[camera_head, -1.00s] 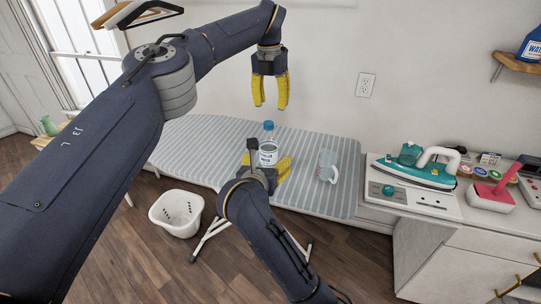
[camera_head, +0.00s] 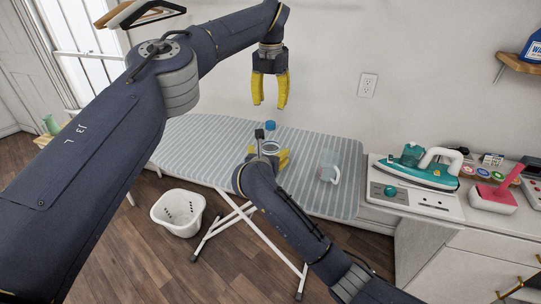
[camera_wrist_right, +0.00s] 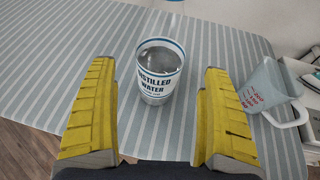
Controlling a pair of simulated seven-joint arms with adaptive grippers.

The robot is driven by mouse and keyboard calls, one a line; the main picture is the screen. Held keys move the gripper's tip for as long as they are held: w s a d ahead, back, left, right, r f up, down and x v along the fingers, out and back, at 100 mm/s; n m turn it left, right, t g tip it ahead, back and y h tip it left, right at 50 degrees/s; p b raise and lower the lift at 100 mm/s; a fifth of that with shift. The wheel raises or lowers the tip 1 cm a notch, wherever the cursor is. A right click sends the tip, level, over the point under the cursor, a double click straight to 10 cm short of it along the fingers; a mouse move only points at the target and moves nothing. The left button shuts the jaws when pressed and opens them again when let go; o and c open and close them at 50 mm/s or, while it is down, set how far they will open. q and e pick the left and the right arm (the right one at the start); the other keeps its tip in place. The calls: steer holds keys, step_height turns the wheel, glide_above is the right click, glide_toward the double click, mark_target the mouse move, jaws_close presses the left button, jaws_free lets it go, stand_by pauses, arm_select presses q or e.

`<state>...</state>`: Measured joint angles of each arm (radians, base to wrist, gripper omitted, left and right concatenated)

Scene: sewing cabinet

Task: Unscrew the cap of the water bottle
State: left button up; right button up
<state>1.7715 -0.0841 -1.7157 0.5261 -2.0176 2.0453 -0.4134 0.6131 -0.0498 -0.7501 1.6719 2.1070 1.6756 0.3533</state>
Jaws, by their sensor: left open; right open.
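The water bottle is clear with a blue cap (camera_head: 270,125) and stands upright on the striped ironing board (camera_head: 205,140). In the head view my right gripper hides most of its body. My left gripper (camera_head: 269,102) is open and empty, pointing down above and apart from the cap. My right gripper (camera_head: 268,157) is open, low at the near side of the bottle. In the right wrist view the bottle (camera_wrist_right: 158,85), labelled distilled water, shows in the gap between the open yellow fingers of this gripper (camera_wrist_right: 158,76). Clear space shows on both sides of it.
A clear measuring jug (camera_head: 328,168) stands right of the bottle and shows in the right wrist view (camera_wrist_right: 268,88). A white basket (camera_head: 178,214) is on the floor. The left part of the board is clear.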

mark_target(271, 123)
steer(key=shift+x, duration=2.6)
jaws_close()
arm_select(q)
steer(key=m, duration=0.5)
steer(key=shift+m, duration=0.4)
steer(key=m, duration=1.4)
steer(key=shift+m, duration=0.4)
steer(key=m, duration=0.6)
steer(key=shift+f, duration=4)
